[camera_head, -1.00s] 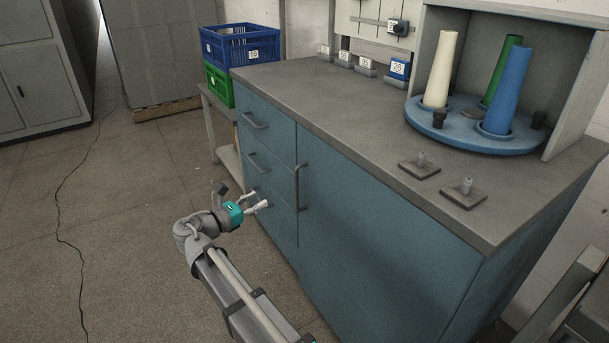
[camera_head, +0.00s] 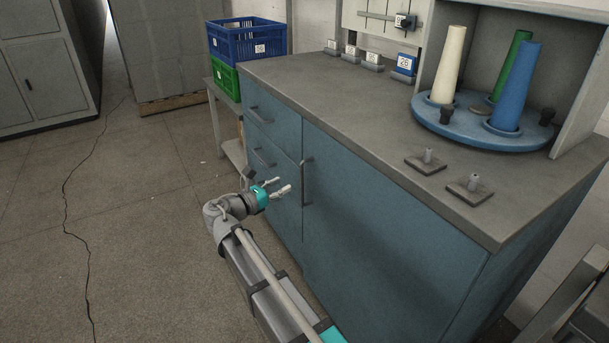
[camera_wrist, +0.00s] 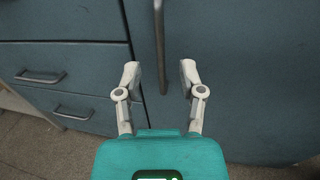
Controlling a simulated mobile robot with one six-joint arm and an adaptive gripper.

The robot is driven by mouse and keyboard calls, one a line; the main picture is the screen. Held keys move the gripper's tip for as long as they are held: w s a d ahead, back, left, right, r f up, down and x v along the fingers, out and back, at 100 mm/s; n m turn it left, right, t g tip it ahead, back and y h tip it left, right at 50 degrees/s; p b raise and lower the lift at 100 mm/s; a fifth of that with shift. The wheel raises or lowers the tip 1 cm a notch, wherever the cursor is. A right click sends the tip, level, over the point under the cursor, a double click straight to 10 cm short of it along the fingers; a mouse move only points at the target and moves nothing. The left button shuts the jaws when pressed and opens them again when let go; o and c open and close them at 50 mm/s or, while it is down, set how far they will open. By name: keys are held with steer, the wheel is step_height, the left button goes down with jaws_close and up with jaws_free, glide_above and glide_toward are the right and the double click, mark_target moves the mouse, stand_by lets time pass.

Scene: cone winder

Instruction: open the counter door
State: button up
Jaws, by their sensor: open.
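The blue counter door (camera_head: 375,225) is closed on the front of the counter, right of the drawers; it fills the right of the wrist view (camera_wrist: 250,80). Its upright bar handle (camera_head: 304,183) is at the door's left edge. In the wrist view the handle (camera_wrist: 160,45) comes down from the top, and its lower end lies between the fingertips in the picture. My gripper (camera_head: 287,190) is open and empty, in front of the handle's lower part. In the wrist view the two pale fingers (camera_wrist: 160,76) stand apart either side of the handle; no contact shows.
Drawers with bar handles (camera_wrist: 40,77) are left of the door. The grey countertop (camera_head: 350,120) carries a round blue stand (camera_head: 470,133) with cones. Blue (camera_head: 248,42) and green (camera_head: 226,79) crates stand beyond the counter. Floor on the left is free.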

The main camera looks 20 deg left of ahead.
mark_target(302, 175)
steer(key=x, duration=0.8)
steer(key=shift+w, duration=0.1)
jaws_close()
steer(key=shift+d, duration=0.35)
steer(key=shift+a, duration=0.25)
